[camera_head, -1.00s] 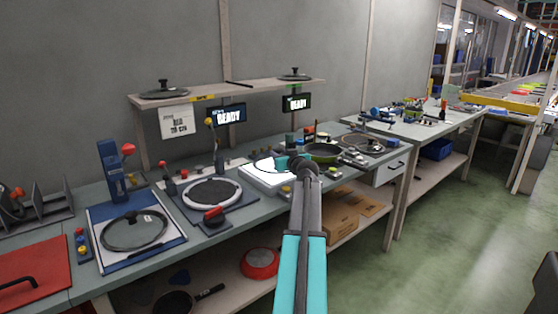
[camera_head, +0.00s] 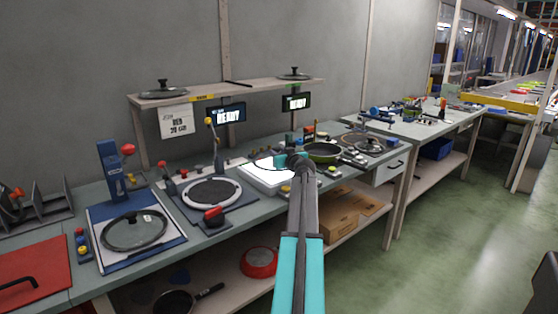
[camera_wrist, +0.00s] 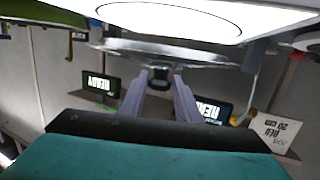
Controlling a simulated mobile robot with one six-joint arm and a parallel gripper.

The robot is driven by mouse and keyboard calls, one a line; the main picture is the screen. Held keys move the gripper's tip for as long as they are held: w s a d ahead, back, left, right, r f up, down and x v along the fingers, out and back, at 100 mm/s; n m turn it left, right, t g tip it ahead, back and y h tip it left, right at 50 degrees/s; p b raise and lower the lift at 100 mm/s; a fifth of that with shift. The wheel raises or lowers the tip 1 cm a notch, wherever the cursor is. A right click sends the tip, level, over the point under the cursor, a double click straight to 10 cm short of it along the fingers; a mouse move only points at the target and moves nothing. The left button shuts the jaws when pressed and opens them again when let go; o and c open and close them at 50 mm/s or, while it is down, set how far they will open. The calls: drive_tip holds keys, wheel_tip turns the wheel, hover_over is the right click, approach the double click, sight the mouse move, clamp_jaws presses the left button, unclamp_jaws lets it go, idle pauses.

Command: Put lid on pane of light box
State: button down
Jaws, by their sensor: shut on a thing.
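My gripper (camera_wrist: 160,95) is shut on the knob of a glass lid (camera_wrist: 170,52), seen edge-on in the wrist view, which looks upside down. The light box (camera_head: 257,178) has a bright white pane with a thin dark circle; the pane also shows in the wrist view (camera_wrist: 250,22). The held lid is level and close to the pane, by the circle. I cannot tell whether it touches. In the head view my arm hides the gripper and most of the held lid.
Another glass lid (camera_head: 134,232) lies on a blue-edged board at left. Two lids (camera_head: 163,88) rest on the shelf (camera_head: 235,88) above.

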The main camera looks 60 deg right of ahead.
drive_tip(key=shift+f, duration=1.3)
drive_tip(key=shift+f, duration=0.1)
drive_tip(key=c, duration=1.3)
unclamp_jaws()
drive_tip(key=b+v, duration=0.1)
drive_tip(key=v, duration=1.1)
